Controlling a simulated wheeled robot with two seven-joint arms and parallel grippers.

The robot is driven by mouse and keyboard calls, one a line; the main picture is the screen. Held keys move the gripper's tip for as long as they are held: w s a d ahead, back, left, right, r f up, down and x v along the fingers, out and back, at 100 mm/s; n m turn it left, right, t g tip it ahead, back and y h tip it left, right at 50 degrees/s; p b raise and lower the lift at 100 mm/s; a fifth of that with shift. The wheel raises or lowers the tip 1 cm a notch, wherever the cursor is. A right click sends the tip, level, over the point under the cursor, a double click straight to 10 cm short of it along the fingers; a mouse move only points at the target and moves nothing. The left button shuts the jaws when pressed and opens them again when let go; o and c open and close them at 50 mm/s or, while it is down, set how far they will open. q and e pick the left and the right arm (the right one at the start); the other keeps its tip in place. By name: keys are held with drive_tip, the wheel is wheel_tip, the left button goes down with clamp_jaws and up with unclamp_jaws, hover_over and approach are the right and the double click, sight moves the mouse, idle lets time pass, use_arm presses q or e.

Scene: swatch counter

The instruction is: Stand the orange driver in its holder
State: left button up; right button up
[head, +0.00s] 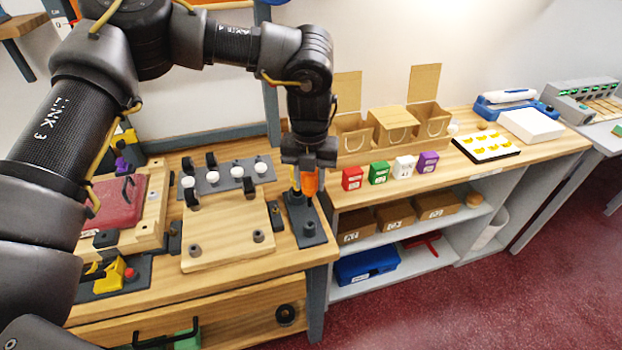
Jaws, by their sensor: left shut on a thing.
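The orange driver (309,184) hangs upright under my left gripper (308,166), which is shut on its upper part. A dark holder (304,225) stands at the right end of the wooden bench, right below the driver. I cannot tell whether the driver's lower end is in the holder or just above it. A thin upright post stands at the left side of the holder. My right gripper is out of view.
A wooden board (228,245) with dark pegs lies left of the holder. A dark strip (224,180) with white knobs is behind it. A red pad (113,203) sits further left. Small coloured boxes, including a red one (352,178), stand on the neighbouring counter.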

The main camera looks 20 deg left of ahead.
sight(310, 204)
use_arm(q)
drive_tip(key=shift+f, duration=0.2)
wheel_tip(310, 204, down, 4)
drive_tip(key=b, duration=0.3)
drive_tip(key=shift+f+b, duration=0.25)
drive_tip(key=shift+b, duration=0.1)
drive_tip(key=shift+f+b, duration=0.3)
drive_tip(key=shift+f, duration=0.35)
drive_tip(key=shift+f, duration=0.15)
drive_tip(key=shift+f, duration=0.4)
idle(0.5)
drive_tip(key=shift+f, duration=0.15)
drive_tip(key=shift+f+b, duration=0.45)
drive_tip(key=shift+f, duration=0.2)
